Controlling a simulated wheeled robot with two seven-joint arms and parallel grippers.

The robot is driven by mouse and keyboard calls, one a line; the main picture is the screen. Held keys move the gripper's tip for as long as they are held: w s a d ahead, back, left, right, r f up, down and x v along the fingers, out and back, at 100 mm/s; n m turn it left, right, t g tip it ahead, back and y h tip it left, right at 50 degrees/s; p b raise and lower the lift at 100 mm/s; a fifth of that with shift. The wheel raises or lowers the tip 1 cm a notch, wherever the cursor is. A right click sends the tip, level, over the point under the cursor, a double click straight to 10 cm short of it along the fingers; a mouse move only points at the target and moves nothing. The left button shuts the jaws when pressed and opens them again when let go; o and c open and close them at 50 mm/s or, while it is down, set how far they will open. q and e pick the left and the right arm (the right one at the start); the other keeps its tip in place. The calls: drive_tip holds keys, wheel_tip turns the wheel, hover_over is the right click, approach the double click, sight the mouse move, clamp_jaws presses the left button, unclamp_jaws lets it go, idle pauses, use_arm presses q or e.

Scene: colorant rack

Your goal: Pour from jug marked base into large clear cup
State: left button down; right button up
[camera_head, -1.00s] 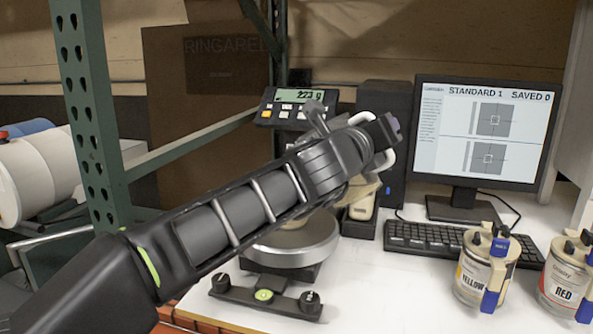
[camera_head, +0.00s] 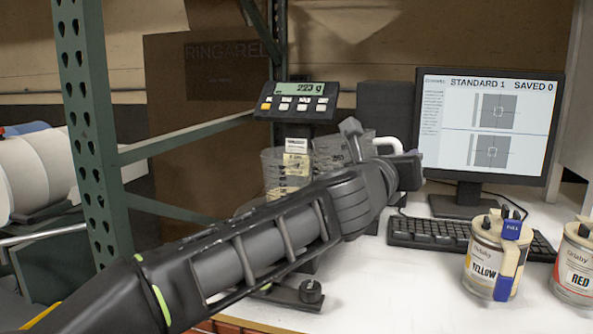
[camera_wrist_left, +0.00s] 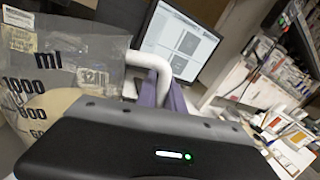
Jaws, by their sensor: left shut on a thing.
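My left gripper (camera_head: 405,168) is shut on the white handle (camera_head: 390,143) of a clear jug (camera_head: 335,150) with dark measure marks. In the left wrist view, the jug (camera_wrist_left: 75,60) shows "ml" and numbers, with cream-coloured contents low down; the handle (camera_wrist_left: 150,62) is by the gripper fingers (camera_wrist_left: 168,95). The jug looks tilted, its body to the left of the gripper. A large clear cup (camera_head: 273,170) with cream showing in it stands just left of the jug; my arm hides its lower part. I cannot see a stream between them. My right gripper is not in view.
The scale display (camera_head: 298,100) reads about 223 g behind the cup. A monitor (camera_head: 490,130) and keyboard (camera_head: 430,235) stand right. YELLOW (camera_head: 490,265) and RED (camera_head: 575,270) containers stand front right. A green rack post (camera_head: 90,120) is at left.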

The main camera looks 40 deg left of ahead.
use_arm(q)
drive_tip(key=shift+d+f+m+b, duration=0.25)
drive_tip(key=shift+f+m, duration=0.2)
drive_tip(key=shift+f, duration=0.15)
drive_tip(key=shift+d+f+m+b, duration=0.25)
drive_tip(key=shift+f+m, duration=0.15)
drive_tip(key=shift+f, duration=0.2)
drive_tip(key=shift+d+f+m+b, duration=0.25)
drive_tip(key=shift+f+m, duration=0.2)
drive_tip(key=shift+f, duration=0.15)
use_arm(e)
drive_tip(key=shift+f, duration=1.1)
